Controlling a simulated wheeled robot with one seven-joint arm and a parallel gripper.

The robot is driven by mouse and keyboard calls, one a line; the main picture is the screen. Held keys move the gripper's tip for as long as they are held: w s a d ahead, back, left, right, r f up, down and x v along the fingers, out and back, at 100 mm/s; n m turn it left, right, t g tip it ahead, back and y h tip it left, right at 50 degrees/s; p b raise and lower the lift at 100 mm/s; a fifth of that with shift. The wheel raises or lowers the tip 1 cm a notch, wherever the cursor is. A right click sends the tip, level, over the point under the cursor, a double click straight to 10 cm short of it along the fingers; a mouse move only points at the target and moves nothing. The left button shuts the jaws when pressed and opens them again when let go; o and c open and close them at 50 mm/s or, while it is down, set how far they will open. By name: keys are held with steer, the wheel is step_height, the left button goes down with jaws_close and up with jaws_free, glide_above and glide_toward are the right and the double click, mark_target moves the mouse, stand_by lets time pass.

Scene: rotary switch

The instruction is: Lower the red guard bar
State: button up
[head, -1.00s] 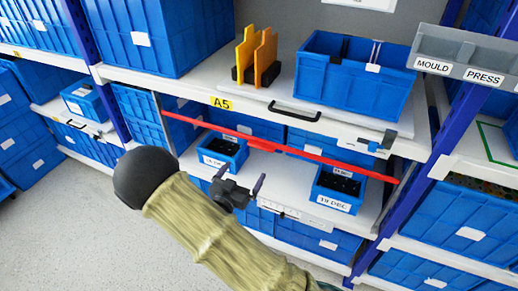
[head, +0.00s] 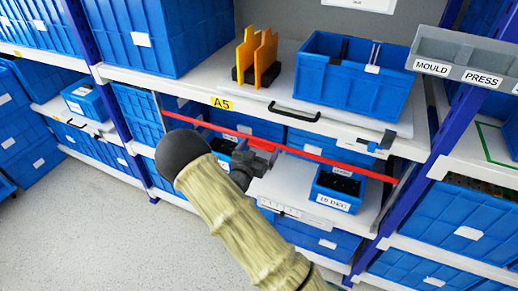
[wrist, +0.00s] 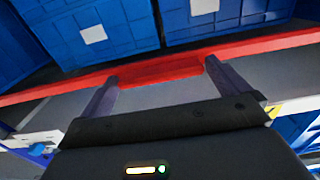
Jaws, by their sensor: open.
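The red guard bar (head: 330,160) runs across the front of the shelf bay, just under the A5 shelf, sloping down to the right in the head view. In the wrist view the bar (wrist: 270,46) crosses the whole picture, with a wider red part (wrist: 158,70) between my fingertips. My gripper (head: 262,150) is open at the bar's middle in the head view. Its two fingers (wrist: 160,75) reach up to the bar, one left and one right of the wider part. I cannot tell whether they touch it. My forearm hides part of the bay's lower left.
The A5 shelf (head: 170,83) juts out above the bar, with a black handle (head: 294,112) on its pull-out board. Small blue bins, one labelled 15 DEC (head: 335,200), stand behind and below the bar. Blue uprights (head: 415,185) flank the bay. The floor in front is clear.

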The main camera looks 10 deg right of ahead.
steer(key=c, duration=1.1)
step_height(320, 180, down, 20)
steer(key=b, duration=1.4)
steer(key=shift+f, duration=0.2)
steer(key=shift+s+f, duration=0.1)
steer(key=o, duration=1.1)
steer(key=p+v, duration=0.1)
steer(key=v, duration=1.6)
steer(key=shift+a+p, duration=0.15)
steer(key=shift+p, duration=0.2)
